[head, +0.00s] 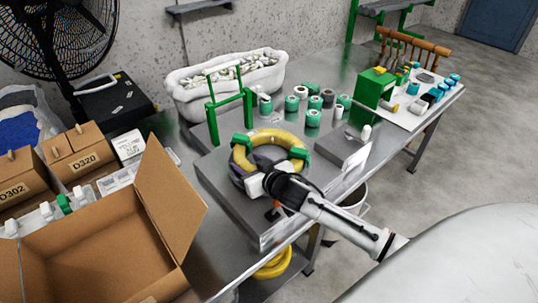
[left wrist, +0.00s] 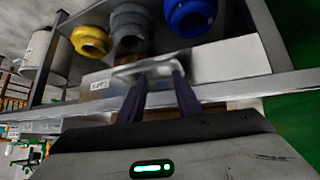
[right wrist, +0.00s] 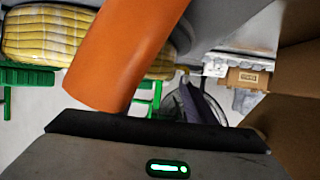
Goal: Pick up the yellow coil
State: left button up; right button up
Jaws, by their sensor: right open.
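A yellow coil (head: 268,135) lies on a grey machine top on the bench, between green holders. Its wrapped yellow side shows at the upper left of the right wrist view (right wrist: 45,35). My right gripper (head: 256,160) is open at the coil's near side, its dark fingers over the ring's middle. I cannot tell whether it touches the coil. An orange cylinder (right wrist: 125,50) covers one finger in the right wrist view.
A green frame (head: 230,102) stands behind the coil. Several green and white spools (head: 292,103) stand behind to the right. A grey block (head: 342,146) sits right of the coil. An open cardboard box (head: 100,250) is at left, a white bin (head: 225,85) at the back.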

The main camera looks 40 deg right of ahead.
jog(key=shift+w+f, duration=0.25)
jog(key=shift+w, duration=0.35)
jog(key=shift+c, duration=0.5)
jog(key=shift+s+f, duration=0.1)
grip_shut()
jog(key=shift+r, duration=0.25)
